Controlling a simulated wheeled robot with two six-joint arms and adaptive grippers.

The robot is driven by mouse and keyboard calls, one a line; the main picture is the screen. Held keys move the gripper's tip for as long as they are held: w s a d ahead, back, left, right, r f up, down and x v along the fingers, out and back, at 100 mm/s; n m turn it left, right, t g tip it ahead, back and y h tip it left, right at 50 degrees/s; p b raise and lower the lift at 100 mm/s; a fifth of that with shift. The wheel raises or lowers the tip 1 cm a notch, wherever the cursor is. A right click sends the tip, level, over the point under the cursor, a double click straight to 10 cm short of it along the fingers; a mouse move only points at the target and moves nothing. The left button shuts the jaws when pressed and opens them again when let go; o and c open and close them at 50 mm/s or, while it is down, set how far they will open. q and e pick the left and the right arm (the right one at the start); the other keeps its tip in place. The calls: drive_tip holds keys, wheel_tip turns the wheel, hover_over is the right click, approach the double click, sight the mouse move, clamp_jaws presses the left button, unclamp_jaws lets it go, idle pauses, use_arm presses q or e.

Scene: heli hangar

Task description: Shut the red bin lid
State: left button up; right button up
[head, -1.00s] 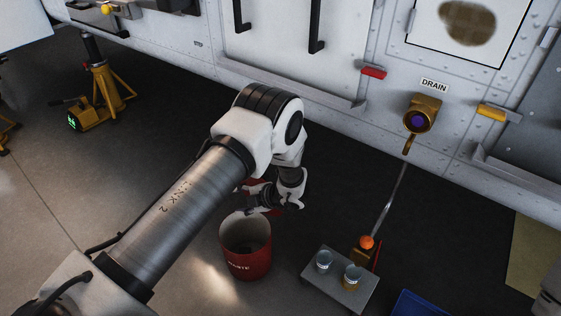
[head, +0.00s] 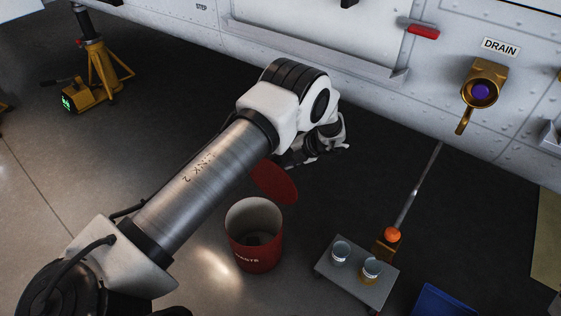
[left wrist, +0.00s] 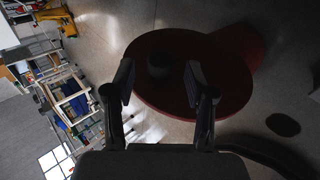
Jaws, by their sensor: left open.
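The red bin (head: 262,255) stands on the floor below my left arm, its mouth open. Its red round lid (head: 275,182) is raised, tilted up at the bin's far side. My left gripper (head: 290,160) is behind the lid in the head view, partly hidden by my own arm. In the left wrist view, the lid (left wrist: 165,45) fills the middle as a dark red disc, in front of the two spread fingers (left wrist: 160,82). The left gripper is open with nothing held; whether it touches the lid I cannot tell. My right gripper is not in view.
A small grey table (head: 360,278) with two cups stands right of the bin. An orange ball (head: 392,235) is behind it, near a thin rod. A blue container (head: 445,300) is at the lower right. The white riveted wall (head: 330,50) runs behind; a yellow jack (head: 95,80) stands left.

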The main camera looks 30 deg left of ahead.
use_arm(q)
drive_tip(key=shift+x, duration=1.1)
clamp_jaws()
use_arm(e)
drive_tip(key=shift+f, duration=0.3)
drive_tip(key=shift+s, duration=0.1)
